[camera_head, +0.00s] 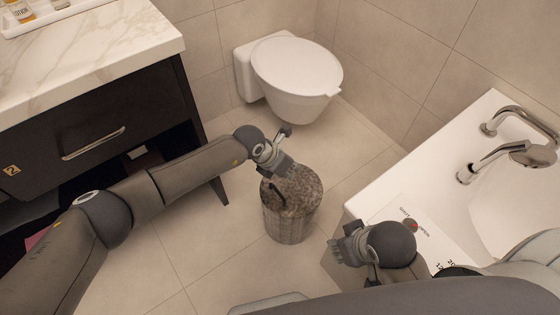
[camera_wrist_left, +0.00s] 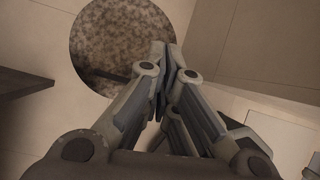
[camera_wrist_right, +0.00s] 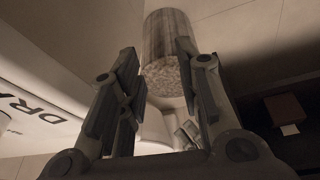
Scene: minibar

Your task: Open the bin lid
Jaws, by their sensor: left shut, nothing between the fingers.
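The bin (camera_head: 287,228) is a small round one with streaked brown-grey walls, standing upright on the floor in the middle of the head view. Its round mottled lid (camera_head: 308,190) lies flat over the top and looks closed. The lid also shows in the left wrist view (camera_wrist_left: 115,35), with a dark streak near its lower edge. My left gripper (camera_head: 287,167) is shut and empty at the lid's far edge; I cannot tell whether it touches. My right gripper (camera_wrist_right: 157,50) is open and empty, right of the bin, which shows beyond its fingers (camera_wrist_right: 167,32).
A white toilet (camera_head: 297,75) stands behind the bin. A dark cabinet (camera_head: 95,130) with a marble top is at the left, its leg near my left forearm. A white basin counter (camera_head: 400,175) with a tap (camera_head: 495,155) is at the right. Tiled floor is clear around the bin.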

